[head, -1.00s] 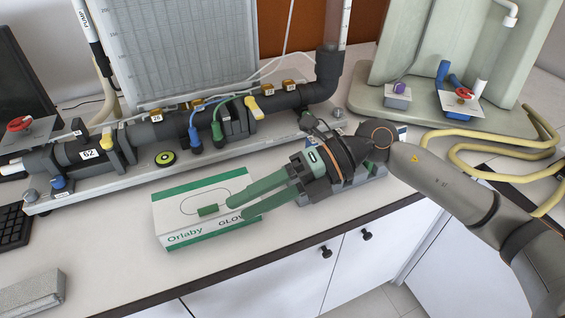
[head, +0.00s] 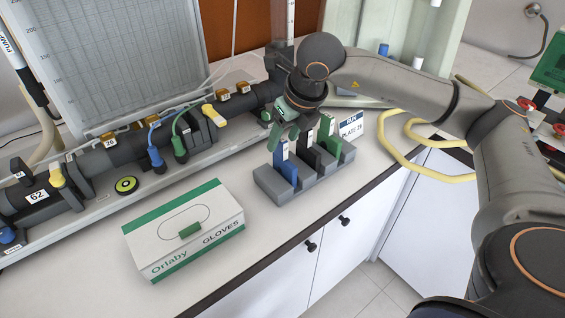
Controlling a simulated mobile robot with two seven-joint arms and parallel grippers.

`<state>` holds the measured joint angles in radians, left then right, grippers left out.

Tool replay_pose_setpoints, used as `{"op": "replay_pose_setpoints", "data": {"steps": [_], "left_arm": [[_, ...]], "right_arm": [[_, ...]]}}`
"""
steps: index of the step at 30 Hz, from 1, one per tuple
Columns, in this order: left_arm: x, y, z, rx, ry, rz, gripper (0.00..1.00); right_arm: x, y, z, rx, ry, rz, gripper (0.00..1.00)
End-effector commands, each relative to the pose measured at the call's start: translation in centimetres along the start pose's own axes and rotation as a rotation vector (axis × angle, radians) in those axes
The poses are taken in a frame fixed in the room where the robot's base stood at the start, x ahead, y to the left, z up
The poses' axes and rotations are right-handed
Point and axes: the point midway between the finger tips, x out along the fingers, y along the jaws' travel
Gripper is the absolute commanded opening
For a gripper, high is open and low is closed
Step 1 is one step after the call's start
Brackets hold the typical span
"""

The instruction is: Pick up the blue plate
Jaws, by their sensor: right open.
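The blue plate (head: 287,173) stands upright in the front left slot of a grey rack (head: 271,190) on the bench. Part of its upper end is close to my right gripper's fingers. My right gripper (head: 283,138) is open and points down over the rack's left end, just above and behind the blue plate. Nothing shows between its fingers, and I cannot tell whether they touch the plate. My left gripper is not in view.
A black plate (head: 313,158) and a green plate (head: 333,145) stand in the same rack, beside a label card (head: 351,126). A glove box (head: 185,230) lies to the left. The pipe assembly (head: 110,160) runs behind. Bare bench lies between box and rack.

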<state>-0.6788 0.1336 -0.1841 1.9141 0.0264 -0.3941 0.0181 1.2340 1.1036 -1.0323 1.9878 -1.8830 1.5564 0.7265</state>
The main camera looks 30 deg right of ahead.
Motion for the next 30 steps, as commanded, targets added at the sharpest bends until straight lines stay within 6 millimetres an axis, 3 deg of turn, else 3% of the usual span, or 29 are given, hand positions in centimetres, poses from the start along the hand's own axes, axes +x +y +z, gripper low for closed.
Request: {"op": "replay_pose_setpoints", "data": {"steps": [8,15,24,30], "left_arm": [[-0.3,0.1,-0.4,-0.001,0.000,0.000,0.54],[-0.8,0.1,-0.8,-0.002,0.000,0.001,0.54],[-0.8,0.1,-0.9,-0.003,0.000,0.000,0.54],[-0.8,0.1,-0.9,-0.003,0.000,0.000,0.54]], "right_arm": [[2.3,-0.2,-0.2,-0.001,0.003,0.000,0.55],[5.8,-0.6,-0.5,-0.001,0.001,0.002,0.55],[6.5,-0.6,-0.6,-0.002,0.000,0.003,0.55],[6.5,-0.6,-0.6,-0.002,0.000,0.003,0.35]]}}
